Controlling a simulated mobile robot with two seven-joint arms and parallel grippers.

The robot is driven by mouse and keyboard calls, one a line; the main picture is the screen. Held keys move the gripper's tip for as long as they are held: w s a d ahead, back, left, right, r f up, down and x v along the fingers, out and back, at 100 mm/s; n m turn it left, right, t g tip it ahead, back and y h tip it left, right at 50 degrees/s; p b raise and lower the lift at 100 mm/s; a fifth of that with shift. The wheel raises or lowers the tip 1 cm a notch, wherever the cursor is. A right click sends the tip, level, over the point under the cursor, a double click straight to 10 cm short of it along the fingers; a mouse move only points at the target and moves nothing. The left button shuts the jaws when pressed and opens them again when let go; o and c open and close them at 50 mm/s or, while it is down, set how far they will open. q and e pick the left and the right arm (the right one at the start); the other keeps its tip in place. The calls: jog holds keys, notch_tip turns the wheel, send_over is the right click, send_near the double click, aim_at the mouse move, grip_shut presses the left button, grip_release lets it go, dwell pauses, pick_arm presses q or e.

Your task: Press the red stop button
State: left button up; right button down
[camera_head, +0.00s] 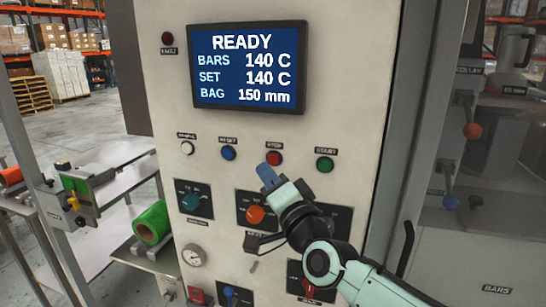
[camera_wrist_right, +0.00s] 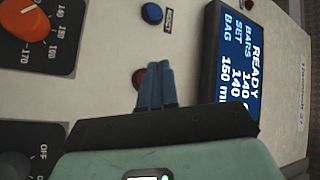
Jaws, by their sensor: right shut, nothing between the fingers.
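The red stop button (camera_head: 274,158) sits on the pale machine panel, under a small label, between a blue button (camera_head: 228,153) and a green button (camera_head: 324,164). My right gripper (camera_head: 266,170) is shut and empty, its blue fingertips just below and left of the red button in the head view. In the right wrist view the shut fingers (camera_wrist_right: 159,68) partly cover the red button (camera_wrist_right: 139,78), whose left side shows beside them. I cannot tell whether they touch it. My left gripper is not in view.
A screen (camera_head: 248,68) reading READY is above the buttons. A white button (camera_head: 187,148) is at the row's left end. Below are an orange knob (camera_head: 255,214), a teal knob (camera_head: 191,201) and a gauge (camera_head: 194,255). A green roll (camera_head: 152,222) lies on the left.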

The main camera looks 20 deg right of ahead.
jog(key=s+a, duration=0.1)
jog(key=s+p, duration=0.1)
jog(key=shift+s+a, duration=0.3)
jog(key=shift+a, duration=0.1)
dwell(0.4)
